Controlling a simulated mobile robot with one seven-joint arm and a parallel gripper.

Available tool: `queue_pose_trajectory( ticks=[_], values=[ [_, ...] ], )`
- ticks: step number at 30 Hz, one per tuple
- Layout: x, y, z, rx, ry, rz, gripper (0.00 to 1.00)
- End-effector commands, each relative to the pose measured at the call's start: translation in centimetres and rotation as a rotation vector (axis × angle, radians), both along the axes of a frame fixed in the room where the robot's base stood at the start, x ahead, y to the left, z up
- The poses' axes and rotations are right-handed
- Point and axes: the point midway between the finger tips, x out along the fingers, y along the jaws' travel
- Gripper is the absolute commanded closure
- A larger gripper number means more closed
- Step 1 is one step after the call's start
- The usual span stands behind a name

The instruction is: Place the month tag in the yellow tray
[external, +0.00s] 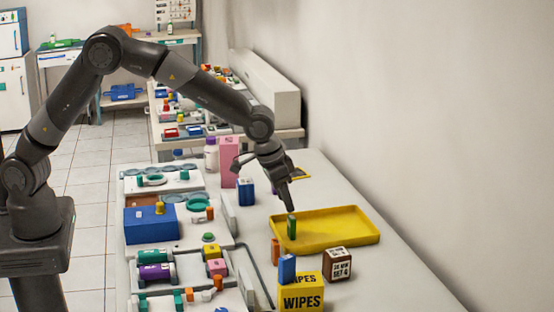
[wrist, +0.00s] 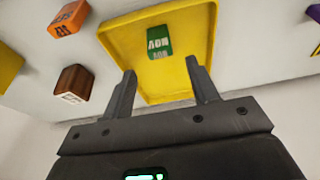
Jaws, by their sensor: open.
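The month tag (external: 291,227) is a small green block at the left end of the yellow tray (external: 350,225). It looks upright in the external view. In the wrist view the tag (wrist: 159,41) shows white letters like "NOV", upside down, against the floor of the yellow tray (wrist: 190,28). My gripper (external: 286,206) is just above the tag, pointing down. In the wrist view my gripper (wrist: 161,68) has its two fingers wide apart with nothing between them, and the tag is beyond the tips. Whether the tag's base touches the tray floor is hard to tell.
A brown block (external: 337,263), a yellow wipes box (external: 301,292) and an orange block (external: 275,250) stand near the tray's front. A blue box (external: 246,191) and a pink box (external: 229,161) stand behind left. The table right of the tray is clear.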

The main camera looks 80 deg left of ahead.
Motion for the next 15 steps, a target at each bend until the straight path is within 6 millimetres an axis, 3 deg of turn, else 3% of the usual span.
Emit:
queue_pose_trajectory(
  ticks=[10, 15],
  values=[
    [-1.5, 0.6, 4.1, -0.003, -0.004, 0.002, 0.46],
    [-4.5, 3.1, 8.5, -0.016, -0.022, 0.009, 0.46]
  ],
)
